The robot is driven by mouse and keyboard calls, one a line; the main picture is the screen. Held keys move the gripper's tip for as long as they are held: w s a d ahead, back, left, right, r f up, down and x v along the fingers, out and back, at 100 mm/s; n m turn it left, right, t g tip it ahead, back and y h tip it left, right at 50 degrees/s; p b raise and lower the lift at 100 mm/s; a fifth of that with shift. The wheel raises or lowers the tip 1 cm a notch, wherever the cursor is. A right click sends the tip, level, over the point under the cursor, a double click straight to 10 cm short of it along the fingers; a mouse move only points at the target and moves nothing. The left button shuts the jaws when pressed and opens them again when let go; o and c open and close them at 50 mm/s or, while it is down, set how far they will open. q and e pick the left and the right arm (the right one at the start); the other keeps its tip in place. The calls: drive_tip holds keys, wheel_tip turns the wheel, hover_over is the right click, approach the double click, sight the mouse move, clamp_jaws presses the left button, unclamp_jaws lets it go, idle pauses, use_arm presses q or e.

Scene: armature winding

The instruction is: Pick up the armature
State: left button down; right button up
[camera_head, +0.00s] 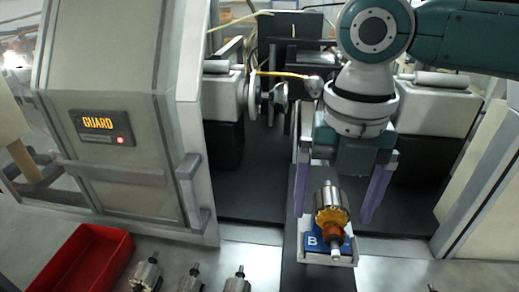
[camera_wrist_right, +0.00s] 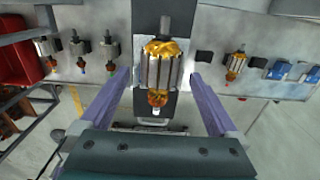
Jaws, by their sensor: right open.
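The armature (camera_head: 327,198) has a steel laminated core, copper-coloured windings and a shaft pointing toward the front. It sits over a small carrier with a blue plate marked B (camera_head: 313,241). It also shows in the right wrist view (camera_wrist_right: 158,70), upper middle. My right gripper (camera_head: 333,217) is open, with its two purple fingers on either side of the armature. In the right wrist view (camera_wrist_right: 160,78) gaps show between each finger and the core, so it is not gripped. My left gripper is not in view.
A red bin (camera_head: 88,262) stands at the front left, with several other armatures (camera_head: 146,273) beside it. A guard cabinet with a lit GUARD display (camera_head: 97,122) rises at the left. Machine parts (camera_head: 222,92) flank the dark central lane behind the carrier.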

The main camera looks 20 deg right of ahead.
drive_tip(key=shift+f, duration=0.55)
clamp_jaws()
idle(0.4)
